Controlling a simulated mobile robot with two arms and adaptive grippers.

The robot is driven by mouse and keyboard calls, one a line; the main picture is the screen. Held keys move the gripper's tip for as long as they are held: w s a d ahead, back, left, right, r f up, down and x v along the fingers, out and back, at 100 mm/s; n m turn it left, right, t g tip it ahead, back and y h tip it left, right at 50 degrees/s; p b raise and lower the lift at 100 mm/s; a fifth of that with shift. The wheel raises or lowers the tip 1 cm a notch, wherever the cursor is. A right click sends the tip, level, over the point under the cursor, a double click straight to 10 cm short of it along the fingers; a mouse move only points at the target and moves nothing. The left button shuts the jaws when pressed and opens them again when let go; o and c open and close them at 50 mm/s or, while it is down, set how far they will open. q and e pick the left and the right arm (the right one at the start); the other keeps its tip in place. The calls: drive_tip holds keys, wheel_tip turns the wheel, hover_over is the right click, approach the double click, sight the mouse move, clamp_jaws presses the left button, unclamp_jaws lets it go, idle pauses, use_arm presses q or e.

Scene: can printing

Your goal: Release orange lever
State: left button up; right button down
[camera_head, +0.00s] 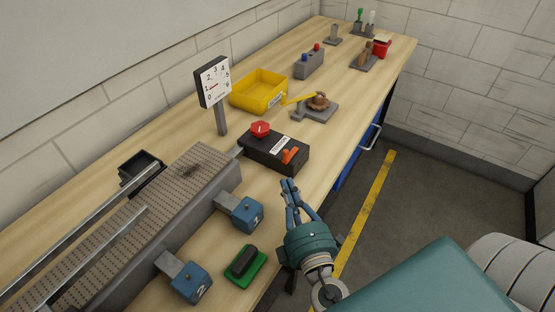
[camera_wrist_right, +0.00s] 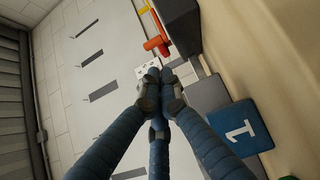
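The orange lever (camera_head: 290,155) sits on the front right part of a dark control box (camera_head: 270,150) on the bench. It also shows in the right wrist view (camera_wrist_right: 155,43), just beyond the fingertips. My right gripper (camera_head: 289,184) is in front of the box near the bench's front edge, with a gap between its fingertips and the lever. In the right wrist view its fingers (camera_wrist_right: 162,78) come together at the tips, with nothing visible between them. My left gripper is not in view.
A red button (camera_head: 260,129) is on the same box. Blue blocks marked 1 (camera_head: 246,215) and 2 (camera_head: 192,284) stand along the conveyor (camera_head: 190,175). A green-based dark switch (camera_head: 245,265) lies near the front edge. A yellow bin (camera_head: 258,92) and dial gauge (camera_head: 213,82) stand behind.

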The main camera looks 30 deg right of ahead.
sight(291, 151)
idle(0.3)
drive_tip(key=shift+w, duration=0.25)
drive_tip(key=p+x, duration=0.4)
drive_tip(key=x, duration=0.5)
drive_tip(key=shift+w, duration=0.3)
